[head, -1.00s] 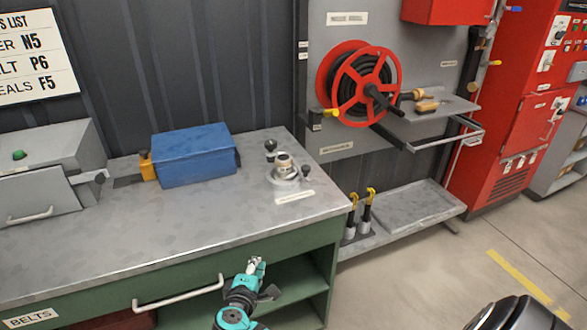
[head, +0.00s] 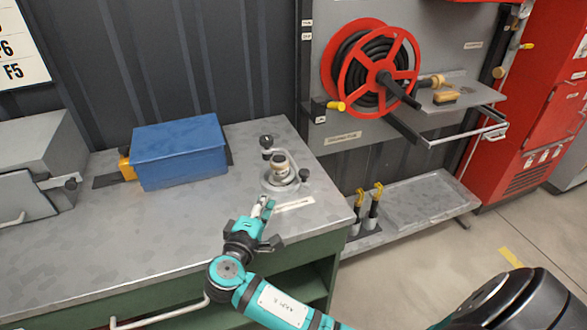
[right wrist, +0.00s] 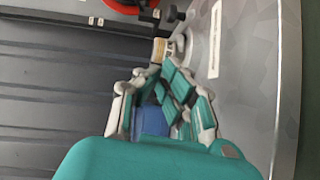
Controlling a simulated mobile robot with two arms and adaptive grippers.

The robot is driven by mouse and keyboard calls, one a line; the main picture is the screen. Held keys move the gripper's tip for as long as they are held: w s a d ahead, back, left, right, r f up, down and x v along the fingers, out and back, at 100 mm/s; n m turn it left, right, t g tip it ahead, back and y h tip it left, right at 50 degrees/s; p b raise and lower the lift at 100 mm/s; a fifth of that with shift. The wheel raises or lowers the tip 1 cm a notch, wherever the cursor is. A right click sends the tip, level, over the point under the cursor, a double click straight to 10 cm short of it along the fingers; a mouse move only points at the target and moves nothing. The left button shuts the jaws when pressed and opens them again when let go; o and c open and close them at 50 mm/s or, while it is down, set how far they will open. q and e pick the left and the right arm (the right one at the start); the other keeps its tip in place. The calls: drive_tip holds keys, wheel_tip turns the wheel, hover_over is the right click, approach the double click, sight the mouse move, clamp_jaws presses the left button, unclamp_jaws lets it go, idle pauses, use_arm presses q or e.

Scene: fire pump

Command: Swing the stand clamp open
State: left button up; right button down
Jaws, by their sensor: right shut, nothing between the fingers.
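The stand clamp (head: 284,182) is a small grey metal stand on the right end of the workbench top. It has a round pale fitting (head: 279,162) upright in its middle. One black knob (head: 266,141) stands at its back left and another black knob (head: 304,174) at its right side. My right gripper (head: 264,206) is shut and empty, just in front of the stand and apart from it. In the right wrist view the stand (right wrist: 180,48) shows beyond my right gripper (right wrist: 157,76). My left gripper is not in view.
A blue box (head: 180,150) stands on the workbench (head: 160,230) left of the stand. A label plate (head: 295,204) lies in front of the stand. A grey machine (head: 40,150) is at the far left. A red hose reel (head: 372,70) hangs on the wall panel behind right.

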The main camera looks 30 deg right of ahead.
drive_tip(key=shift+s+a+r, duration=0.25)
drive_tip(key=shift+s+a, duration=0.1)
drive_tip(key=shift+a, duration=0.05)
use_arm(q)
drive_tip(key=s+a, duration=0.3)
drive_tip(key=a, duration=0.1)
use_arm(e)
drive_tip(key=shift+w+d, duration=0.15)
drive_tip(key=p+x, duration=0.2)
drive_tip(key=x, duration=0.7)
drive_tip(key=shift+w+d+r, duration=0.1)
drive_tip(key=shift+w+d, duration=0.1)
drive_tip(key=shift+d, duration=0.2)
drive_tip(key=d+p, duration=0.2)
drive_tip(key=d, duration=0.1)
drive_tip(key=shift+d+f, duration=0.15)
drive_tip(key=shift+f, duration=0.2)
drive_tip(key=shift+s+d+f, duration=0.1)
drive_tip(key=shift+s+d, duration=0.05)
drive_tip(key=shift+d, duration=0.2)
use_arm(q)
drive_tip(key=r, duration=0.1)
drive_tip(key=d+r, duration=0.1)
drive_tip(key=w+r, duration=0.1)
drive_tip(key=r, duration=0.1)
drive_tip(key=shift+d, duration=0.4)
